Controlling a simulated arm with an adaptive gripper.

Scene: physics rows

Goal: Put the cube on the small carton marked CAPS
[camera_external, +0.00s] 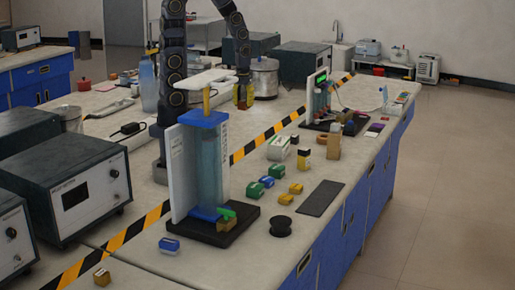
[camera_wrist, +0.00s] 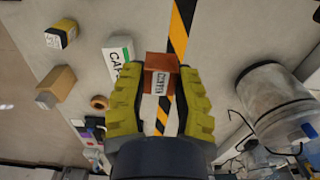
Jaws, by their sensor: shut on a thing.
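In the wrist view my gripper (camera_wrist: 161,78) has its yellow fingers closed on the sides of an orange-brown cube (camera_wrist: 160,60) with a white printed label. In the external view my gripper (camera_external: 243,96) hangs over the far part of the bench, beside a metal pot; the cube is hard to make out there. The small white and green carton (camera_wrist: 116,56) stands left of the cube in the wrist view, its lettering partly covered by the left finger. In the external view the carton (camera_external: 278,149) stands on the bench nearer the camera, apart from my gripper.
The metal pot (camera_external: 264,78) also shows in the wrist view (camera_wrist: 272,98). A black-and-yellow block (camera_external: 304,157) and a cardboard box (camera_external: 333,147) stand near the carton. A tall blue-topped column (camera_external: 207,165) stands in front. Striped tape (camera_external: 265,137) crosses the bench.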

